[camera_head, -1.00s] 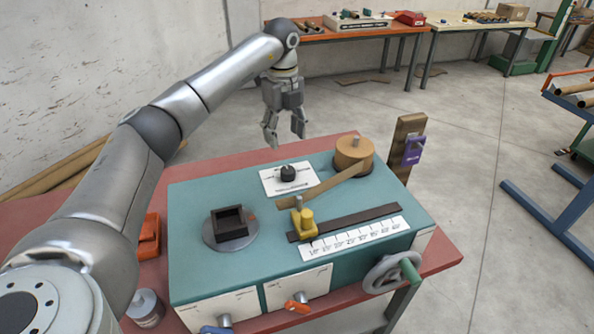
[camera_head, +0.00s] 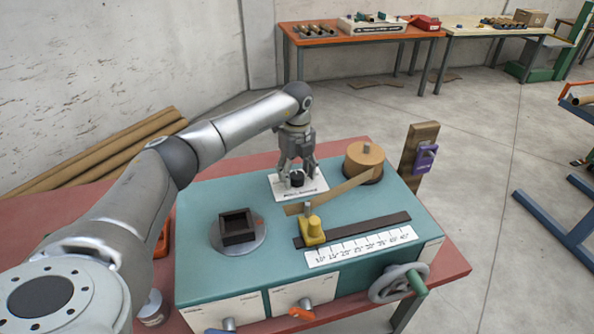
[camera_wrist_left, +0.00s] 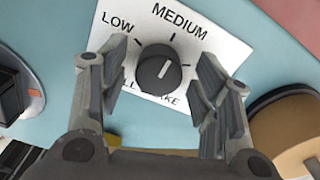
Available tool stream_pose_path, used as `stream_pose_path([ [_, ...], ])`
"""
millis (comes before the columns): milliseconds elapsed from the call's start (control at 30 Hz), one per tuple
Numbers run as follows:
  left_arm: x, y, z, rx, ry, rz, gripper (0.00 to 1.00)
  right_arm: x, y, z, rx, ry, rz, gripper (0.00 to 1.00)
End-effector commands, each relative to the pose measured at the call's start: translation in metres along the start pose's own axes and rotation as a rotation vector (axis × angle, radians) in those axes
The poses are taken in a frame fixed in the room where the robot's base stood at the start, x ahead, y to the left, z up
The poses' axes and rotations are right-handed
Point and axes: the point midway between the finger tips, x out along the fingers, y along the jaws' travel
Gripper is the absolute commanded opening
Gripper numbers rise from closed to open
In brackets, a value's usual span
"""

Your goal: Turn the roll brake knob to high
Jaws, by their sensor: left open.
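The roll brake knob (camera_head: 297,178) is black and sits on a white label plate (camera_head: 313,190) on top of the teal machine. In the left wrist view the knob (camera_wrist_left: 159,70) has a white pointer line on its upper right, and the plate (camera_wrist_left: 232,48) reads LOW and MEDIUM; the fingers hide part of the lettering. My left gripper (camera_head: 298,176) is open, pointing down over the knob. In the wrist view its fingers (camera_wrist_left: 160,92) stand on either side of the knob, with gaps to it. My right gripper is not in view.
A brown roll (camera_head: 363,158) with a strip stands right of the knob. A yellow slider (camera_head: 312,232) sits on a dark rail by a scale. A black square block (camera_head: 238,226) is on the left of the machine top. A purple piece (camera_head: 425,157) hangs on a wooden post.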

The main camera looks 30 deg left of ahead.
Motion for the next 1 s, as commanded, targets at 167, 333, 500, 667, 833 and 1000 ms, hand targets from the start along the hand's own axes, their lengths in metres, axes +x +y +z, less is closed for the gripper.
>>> stream_pose_path([
  [167, 0.0038, 0.0003, 0.0000, 0.000, 0.000, 0.001, 0.58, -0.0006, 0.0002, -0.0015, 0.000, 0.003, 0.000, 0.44],
  [333, 0.0036, 0.0003, 0.0000, 0.000, 0.000, 0.001, 0.54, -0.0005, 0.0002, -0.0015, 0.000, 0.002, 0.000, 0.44],
  [500, 0.0033, 0.0002, 0.0000, 0.000, 0.000, 0.000, 0.32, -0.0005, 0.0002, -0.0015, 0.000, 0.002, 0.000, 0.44],
  [667, 0.0031, 0.0001, 0.0000, 0.000, 0.000, 0.000, 0.12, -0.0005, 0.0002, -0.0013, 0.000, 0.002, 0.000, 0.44],
  [833, 0.0030, 0.0001, 0.0000, 0.008, 0.000, 0.000, 0.12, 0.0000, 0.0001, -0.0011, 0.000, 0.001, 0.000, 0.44],
  [1000, 0.0030, -0.0002, 0.0001, 0.053, 0.000, -0.001, 0.12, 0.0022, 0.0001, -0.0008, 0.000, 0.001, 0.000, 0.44],
])
